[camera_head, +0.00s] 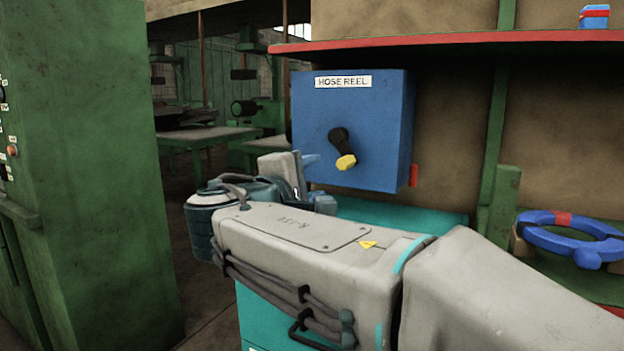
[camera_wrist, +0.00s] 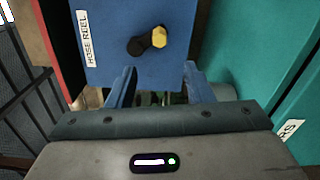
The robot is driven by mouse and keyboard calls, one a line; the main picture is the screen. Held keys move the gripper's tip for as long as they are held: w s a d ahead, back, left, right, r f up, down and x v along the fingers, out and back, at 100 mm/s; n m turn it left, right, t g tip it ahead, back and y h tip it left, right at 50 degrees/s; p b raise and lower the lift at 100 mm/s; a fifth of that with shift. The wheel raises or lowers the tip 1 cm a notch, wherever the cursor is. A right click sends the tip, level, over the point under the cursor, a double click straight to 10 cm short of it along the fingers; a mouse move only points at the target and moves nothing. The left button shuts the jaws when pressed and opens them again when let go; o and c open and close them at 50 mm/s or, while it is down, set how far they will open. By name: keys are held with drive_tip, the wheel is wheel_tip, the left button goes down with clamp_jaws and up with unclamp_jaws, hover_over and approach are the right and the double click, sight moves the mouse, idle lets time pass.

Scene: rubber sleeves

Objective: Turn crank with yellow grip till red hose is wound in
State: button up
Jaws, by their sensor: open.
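A blue box labelled HOSE REEL (camera_head: 352,105) hangs under a red shelf edge. On its front is a dark crank (camera_head: 339,138) with a yellow grip (camera_head: 346,161), pointing down and slightly right. In the wrist view the box (camera_wrist: 110,50), crank (camera_wrist: 138,47) and yellow grip (camera_wrist: 159,37) lie beyond my fingertips. My gripper (camera_wrist: 160,69) is open and empty, its blue fingers apart from the grip. In the head view, one blue finger shows left of the grip. A short red piece (camera_head: 413,175) at the box's lower right may be the hose; I cannot tell.
A green cabinet (camera_head: 80,180) stands close on the left. A blue ring with a red band (camera_head: 570,238) sits at the right. A red-edged shelf (camera_head: 450,43) runs above the box. Green tables (camera_head: 205,134) stand behind.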

sight(348, 161)
idle(0.4)
drive_tip(key=w+d+n+p, duration=0.2)
drive_tip(key=w+n+p, duration=0.2)
drive_tip(key=p, duration=0.7)
drive_tip(key=w+d+n+p, duration=0.3)
drive_tip(key=w+n+p, duration=0.2)
drive_tip(key=n+p, duration=0.3)
drive_tip(key=w+d+n+p, duration=0.2)
drive_tip(key=w+n+p, duration=0.3)
drive_tip(key=p, duration=1.1)
drive_tip(key=shift+w+d+n, duration=0.1)
drive_tip(key=shift+d+n, duration=0.15)
drive_tip(key=shift+n, duration=0.25)
